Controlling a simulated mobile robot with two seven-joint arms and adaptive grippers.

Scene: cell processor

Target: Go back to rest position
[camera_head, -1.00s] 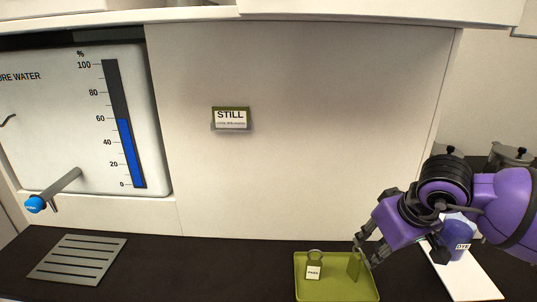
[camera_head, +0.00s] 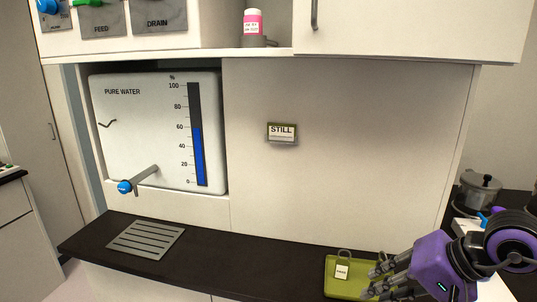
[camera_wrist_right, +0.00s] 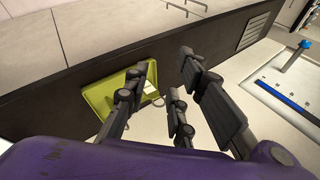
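My right gripper (camera_head: 376,283) is at the lower right of the head view, over the right part of a green tray (camera_head: 337,289). In the right wrist view its fingers (camera_wrist_right: 168,72) are spread apart with nothing between them. A padlock-shaped tag with a white label (camera_head: 341,271) is in the tray. The tray also shows in the right wrist view (camera_wrist_right: 98,99), partly covered by a finger. The tray's right side is hidden behind my gripper in the head view. My left gripper is in neither view.
The dark counter (camera_head: 230,262) is clear between the slotted drain plate (camera_head: 146,239) and the tray. A tap (camera_head: 139,180) juts from the pure water panel (camera_head: 150,120). A lidded metal pot (camera_head: 478,190) stands at the right. A pink-labelled bottle (camera_head: 253,27) is on the shelf above.

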